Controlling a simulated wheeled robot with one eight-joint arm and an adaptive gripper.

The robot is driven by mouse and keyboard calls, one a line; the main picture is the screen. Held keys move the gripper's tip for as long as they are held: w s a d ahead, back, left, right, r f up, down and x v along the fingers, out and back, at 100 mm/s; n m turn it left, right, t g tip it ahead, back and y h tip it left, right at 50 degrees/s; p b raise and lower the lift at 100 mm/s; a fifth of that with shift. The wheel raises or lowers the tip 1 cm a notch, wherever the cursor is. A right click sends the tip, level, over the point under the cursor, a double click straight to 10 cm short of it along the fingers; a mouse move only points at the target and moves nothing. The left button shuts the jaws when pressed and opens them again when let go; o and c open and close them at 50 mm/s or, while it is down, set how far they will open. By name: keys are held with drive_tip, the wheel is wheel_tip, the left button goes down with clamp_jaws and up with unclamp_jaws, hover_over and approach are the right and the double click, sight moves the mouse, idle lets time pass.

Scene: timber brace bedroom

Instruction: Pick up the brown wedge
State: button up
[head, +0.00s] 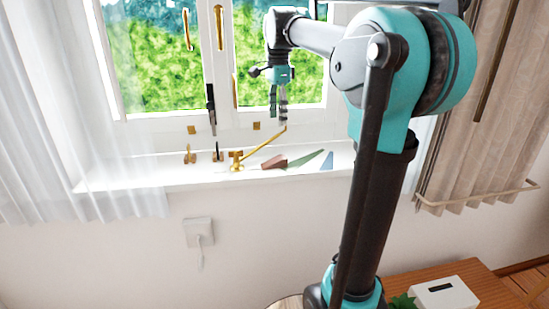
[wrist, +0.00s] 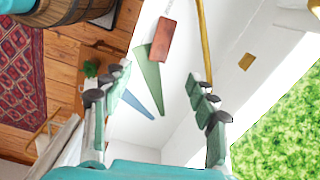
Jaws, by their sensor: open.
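The brown wedge (head: 274,161) lies on the white windowsill in the head view, just right of a brass window stay. In the wrist view the brown wedge (wrist: 165,40) shows whole, reddish-brown, beyond the fingertips and near the upper middle. My gripper (head: 278,115) hangs above the sill, near the window, with clear space between it and the wedge. In the wrist view my gripper (wrist: 158,92) has its fingers wide apart, with nothing held between them.
A long green wedge (head: 305,159) and a blue wedge (head: 327,161) lie right of the brown one. The brass stay (head: 262,148) rises close beside it; small brass fittings (head: 190,155) stand further left. The windowsill (head: 130,178) is narrow, with window frames behind and curtains at both sides.

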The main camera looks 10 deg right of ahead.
drive_tip(key=w+r+m, duration=0.1)
drive_tip(key=r, duration=0.1)
hover_over(277, 159)
drive_tip(key=f, duration=1.1)
drive_tip(key=shift+w+a+f, duration=0.1)
drive_tip(key=shift+w+f, duration=0.05)
drive_tip(key=shift+w, duration=0.25)
drive_tip(key=shift+s+f, duration=0.15)
drive_tip(key=shift+f, duration=1.35)
drive_tip(key=shift+s+f, duration=0.1)
drive_tip(key=shift+f, duration=1.35)
drive_tip(key=c, duration=1.2)
drive_tip(key=shift+c, duration=0.2)
drive_tip(key=shift+r, duration=0.15)
